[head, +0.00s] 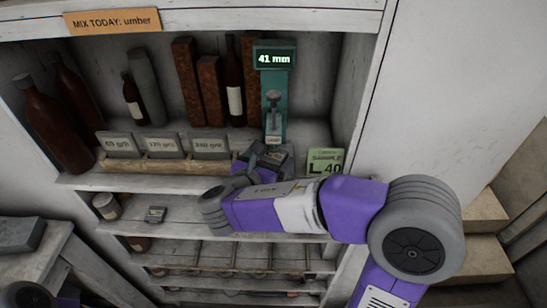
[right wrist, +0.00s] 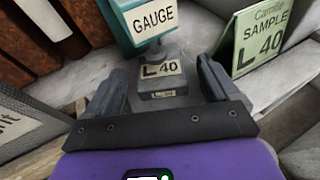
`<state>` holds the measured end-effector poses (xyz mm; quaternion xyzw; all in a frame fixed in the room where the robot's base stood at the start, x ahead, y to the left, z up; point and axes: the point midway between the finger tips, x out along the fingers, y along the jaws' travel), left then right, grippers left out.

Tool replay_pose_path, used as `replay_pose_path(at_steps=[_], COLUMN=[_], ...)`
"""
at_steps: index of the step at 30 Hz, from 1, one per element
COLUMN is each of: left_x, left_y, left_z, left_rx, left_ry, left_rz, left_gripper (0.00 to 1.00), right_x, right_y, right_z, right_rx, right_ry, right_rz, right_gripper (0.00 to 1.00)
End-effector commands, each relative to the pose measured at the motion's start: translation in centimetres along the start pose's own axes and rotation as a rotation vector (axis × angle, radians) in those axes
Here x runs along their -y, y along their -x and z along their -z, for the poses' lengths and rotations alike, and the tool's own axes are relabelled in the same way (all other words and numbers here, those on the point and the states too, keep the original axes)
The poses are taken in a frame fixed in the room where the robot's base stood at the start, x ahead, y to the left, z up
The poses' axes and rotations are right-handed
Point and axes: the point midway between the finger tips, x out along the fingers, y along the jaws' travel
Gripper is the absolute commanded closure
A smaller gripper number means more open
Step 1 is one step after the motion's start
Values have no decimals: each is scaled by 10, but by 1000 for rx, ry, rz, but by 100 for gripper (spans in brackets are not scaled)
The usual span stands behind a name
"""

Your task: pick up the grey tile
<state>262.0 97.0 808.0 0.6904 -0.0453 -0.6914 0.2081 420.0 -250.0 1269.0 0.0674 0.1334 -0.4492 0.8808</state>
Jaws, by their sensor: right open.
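A grey tile (right wrist: 185,72) with a white L 40 label lies in front of the gauge in the right wrist view, with a smaller L 40 label below. My right gripper (right wrist: 161,68) is open, with one finger on each side of the tile; I cannot tell if they touch it. In the head view my right gripper (head: 267,154) reaches the upper shelf at the foot of the teal gauge (head: 274,95), and it and its arm partly hide the tile there. My left gripper is not in view; only part of my left arm shows at bottom left.
The gauge display reads 41 mm. A green sample card (head: 325,162) marked L 40 stands right of the gripper. A wooden rack (head: 165,165) of grit sheets stands to the left, with bottles (head: 50,125) behind. A small grey block (head: 155,214) lies on the shelf below.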

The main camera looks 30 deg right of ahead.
Motion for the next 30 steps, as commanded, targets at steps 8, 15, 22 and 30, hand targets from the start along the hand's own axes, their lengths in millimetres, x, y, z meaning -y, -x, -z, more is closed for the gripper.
replay_pose_path(at_steps=[8, 15, 22, 30], left_x=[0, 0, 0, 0], left_y=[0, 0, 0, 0], left_z=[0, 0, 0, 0], left_rx=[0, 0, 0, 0], left_ry=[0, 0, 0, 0], left_rz=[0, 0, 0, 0], left_gripper=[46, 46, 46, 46], right_x=[0, 0, 0, 0], right_y=[-11, -10, -10, -10], right_z=[0, 0, 0, -2], right_rx=[0, 0, 0, 0], right_ry=[0, 0, 0, -1], right_rz=[-1, 0, 0, -1], right_gripper=[12, 36, 71, 74])
